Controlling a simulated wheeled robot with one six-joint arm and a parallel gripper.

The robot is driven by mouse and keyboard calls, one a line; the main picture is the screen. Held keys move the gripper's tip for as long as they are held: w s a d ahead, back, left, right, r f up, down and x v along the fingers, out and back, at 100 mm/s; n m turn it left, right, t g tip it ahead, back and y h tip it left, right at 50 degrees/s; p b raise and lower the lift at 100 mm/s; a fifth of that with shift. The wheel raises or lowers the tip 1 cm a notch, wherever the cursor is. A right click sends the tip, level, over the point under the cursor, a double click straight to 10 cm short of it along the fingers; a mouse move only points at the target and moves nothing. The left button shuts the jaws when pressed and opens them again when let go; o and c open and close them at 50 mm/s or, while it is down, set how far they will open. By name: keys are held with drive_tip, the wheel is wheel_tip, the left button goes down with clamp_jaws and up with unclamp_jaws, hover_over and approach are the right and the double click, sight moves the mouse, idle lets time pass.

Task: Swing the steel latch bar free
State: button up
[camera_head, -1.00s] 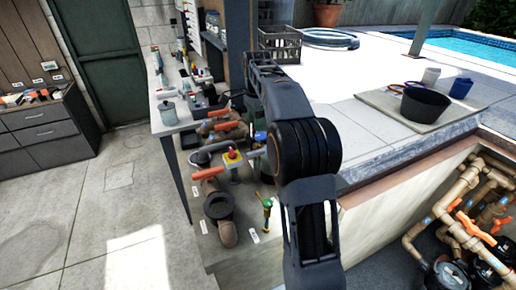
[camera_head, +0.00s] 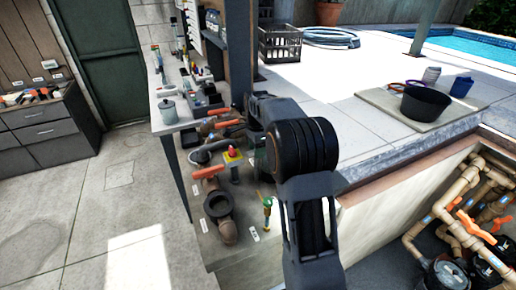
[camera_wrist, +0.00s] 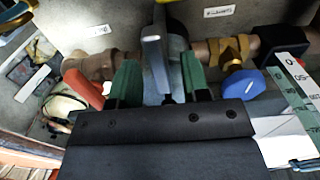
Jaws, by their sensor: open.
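A grey bar (camera_wrist: 153,55), which looks like the steel latch bar, rises in the middle of the wrist view. My gripper (camera_wrist: 160,80) is open, with one green fingertip on each side of the bar. I cannot tell whether either finger touches it. The bar's lower end is hidden behind the gripper body. In the head view my arm covers much of this spot, and I cannot make out the bar or the fingertips clearly there.
In the wrist view a red handle (camera_wrist: 84,88) is close left of the fingers and a blue knob (camera_wrist: 244,84) close right.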

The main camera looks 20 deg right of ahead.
clamp_jaws()
idle(0.3)
drive_tip(key=n+p, duration=0.1)
drive_tip(key=n, duration=0.3)
drive_tip(key=shift+n, duration=0.3)
drive_tip(key=n, duration=0.4)
drive_tip(key=shift+w+n+p, duration=0.15)
drive_tip(key=shift+n+p, duration=0.15)
drive_tip(key=shift+p, duration=0.1)
drive_tip(key=n, duration=0.4)
drive_tip(key=shift+a, duration=0.15)
drive_tip(key=shift+n+p, duration=0.35)
drive_tip(key=shift+n, duration=1.95)
unclamp_jaws()
